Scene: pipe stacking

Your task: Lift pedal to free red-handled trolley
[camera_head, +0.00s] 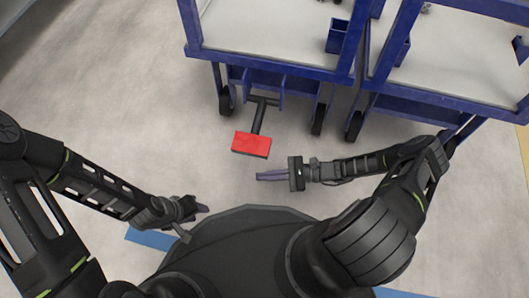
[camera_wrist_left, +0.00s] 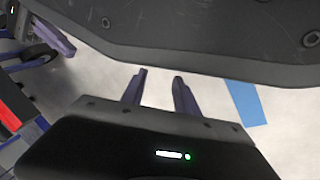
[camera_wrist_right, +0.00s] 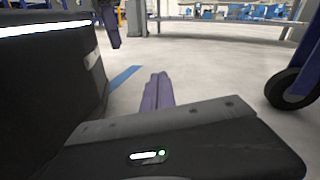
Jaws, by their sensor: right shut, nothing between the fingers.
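The red pedal (camera_head: 251,144) sits at the near end of a black lever (camera_head: 259,118) that comes out from under the left blue trolley (camera_head: 270,68). My right gripper (camera_head: 258,177) is shut and empty, just in front of the pedal and a little to its right, apart from it in the head view. Its closed fingers (camera_wrist_right: 158,78) also show in the right wrist view. My left gripper (camera_head: 204,209) is near my base, lower left of the pedal. Its two fingers (camera_wrist_left: 160,76) stand apart with nothing between them in the left wrist view.
A second blue trolley (camera_head: 440,105) stands close on the right of the first. Black caster wheels (camera_head: 225,104) flank the lever. Blue tape (camera_head: 150,239) lies on the floor near my base. The grey floor (camera_head: 130,90) to the left is clear.

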